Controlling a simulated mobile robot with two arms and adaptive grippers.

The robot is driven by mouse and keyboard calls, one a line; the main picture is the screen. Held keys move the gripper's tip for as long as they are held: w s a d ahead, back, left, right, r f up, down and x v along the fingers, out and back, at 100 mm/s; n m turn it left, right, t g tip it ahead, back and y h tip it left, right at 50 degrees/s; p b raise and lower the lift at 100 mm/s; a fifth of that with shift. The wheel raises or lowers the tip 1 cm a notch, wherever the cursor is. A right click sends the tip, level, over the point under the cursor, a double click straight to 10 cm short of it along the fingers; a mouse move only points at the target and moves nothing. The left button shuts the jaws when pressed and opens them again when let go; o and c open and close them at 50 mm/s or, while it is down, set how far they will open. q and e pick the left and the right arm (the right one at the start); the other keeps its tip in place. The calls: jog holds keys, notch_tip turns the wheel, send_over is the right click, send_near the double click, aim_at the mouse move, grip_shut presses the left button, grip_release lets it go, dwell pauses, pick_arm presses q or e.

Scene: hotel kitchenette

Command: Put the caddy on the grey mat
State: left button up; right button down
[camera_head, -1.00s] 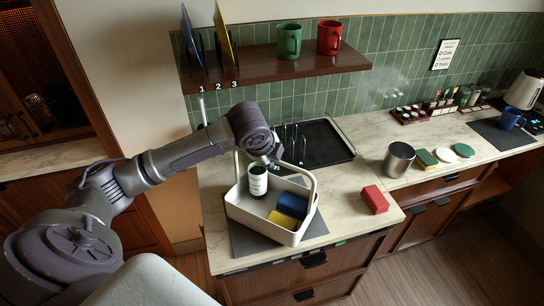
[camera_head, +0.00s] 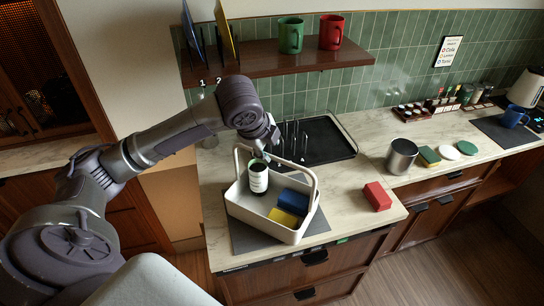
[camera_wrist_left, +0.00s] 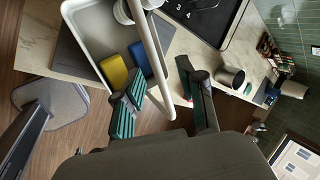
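The white caddy (camera_head: 262,227) stands upright on the grey mat (camera_head: 322,229) on the near counter. My left gripper (camera_head: 268,152) is just above and behind the handle. In the left wrist view my left gripper (camera_wrist_left: 163,72) has its fingers spread on either side of the handle bar (camera_wrist_left: 155,50), with no grip on it visible. My right gripper is not in view.
A red block (camera_head: 377,197) lies right of the caddy. A black tray (camera_head: 325,142) and an upright rack (camera_head: 291,138) are behind it. A metal canister (camera_head: 401,156) stands further right. A shelf (camera_head: 285,60) with mugs hangs above.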

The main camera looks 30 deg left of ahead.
pick_arm(q)
jog(key=b+v, duration=0.1)
jog(key=v, duration=0.5)
jog(key=shift+r, duration=0.2)
jog(key=shift+s+f, duration=0.1)
